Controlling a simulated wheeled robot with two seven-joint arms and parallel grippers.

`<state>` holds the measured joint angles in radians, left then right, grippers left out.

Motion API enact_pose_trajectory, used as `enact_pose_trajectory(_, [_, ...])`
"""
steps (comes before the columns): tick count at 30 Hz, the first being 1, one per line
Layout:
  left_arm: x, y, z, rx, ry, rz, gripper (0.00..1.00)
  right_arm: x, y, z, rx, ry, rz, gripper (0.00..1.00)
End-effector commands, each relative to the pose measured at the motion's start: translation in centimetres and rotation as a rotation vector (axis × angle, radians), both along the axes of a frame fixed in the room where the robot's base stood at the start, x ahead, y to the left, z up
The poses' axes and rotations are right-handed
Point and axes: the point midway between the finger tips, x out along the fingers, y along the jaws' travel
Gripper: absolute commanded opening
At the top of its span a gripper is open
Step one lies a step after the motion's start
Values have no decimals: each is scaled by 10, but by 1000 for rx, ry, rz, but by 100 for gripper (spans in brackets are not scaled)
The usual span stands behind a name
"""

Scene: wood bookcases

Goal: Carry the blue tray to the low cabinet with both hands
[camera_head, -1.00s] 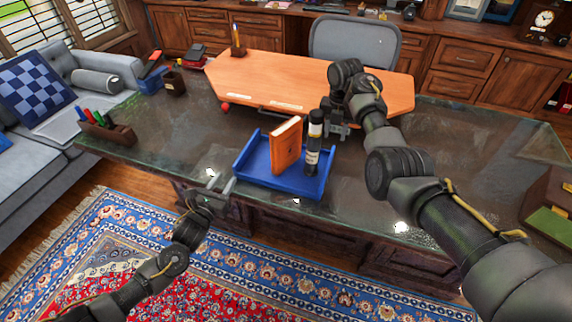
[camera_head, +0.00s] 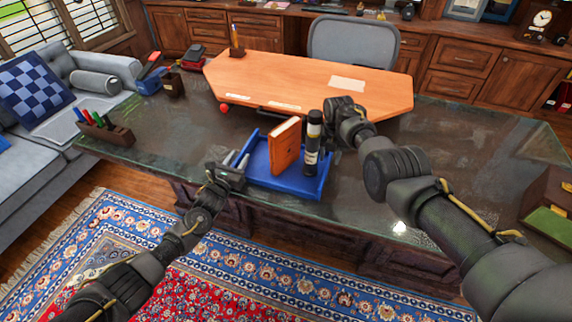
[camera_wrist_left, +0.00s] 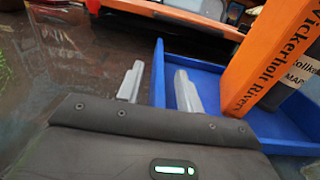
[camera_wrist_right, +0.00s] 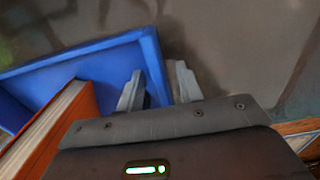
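The blue tray (camera_head: 262,183) sits on the dark desk top. An orange book (camera_head: 284,146) and a black tube with a pale label (camera_head: 312,148) stand upright in it. My left gripper (camera_head: 228,164) is at the tray's left wall. In the left wrist view its fingers (camera_wrist_left: 158,88) stand open on either side of that wall (camera_wrist_left: 158,62), with gaps showing. In the right wrist view my right gripper (camera_wrist_right: 157,82) straddles the opposite wall (camera_wrist_right: 150,46), one finger inside and one outside; contact is unclear. Its fingers are mostly hidden in the head view. The low cabinet cannot be singled out.
A pen holder (camera_head: 105,130) stands at the desk's left. Wooden cabinets (camera_head: 465,60) line the back.

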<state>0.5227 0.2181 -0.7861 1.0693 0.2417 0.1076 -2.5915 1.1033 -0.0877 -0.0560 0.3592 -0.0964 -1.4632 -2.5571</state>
Motion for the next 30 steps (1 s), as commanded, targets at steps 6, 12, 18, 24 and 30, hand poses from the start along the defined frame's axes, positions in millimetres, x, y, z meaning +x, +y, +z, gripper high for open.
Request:
enact_pose_trajectory(6, [0, 0, 0, 0, 0, 0, 35, 0, 0, 0, 0, 0, 0, 35])
enact_pose_trajectory(12, [0, 0, 0, 0, 0, 0, 9, 0, 0, 0, 0, 0, -1, 9])
enact_pose_trajectory(18, [0, 0, 0, 0, 0, 0, 0, 0, 0, 0, 0, 1, -1, 0])
enact_pose_trajectory(24, [0, 0, 0, 0, 0, 0, 0, 0, 0, 0, 0, 1, -1, 0])
enact_pose_trajectory(30, [0, 0, 5, -1, -3, 0, 0, 0, 0, 4, 1, -1, -1, 0])
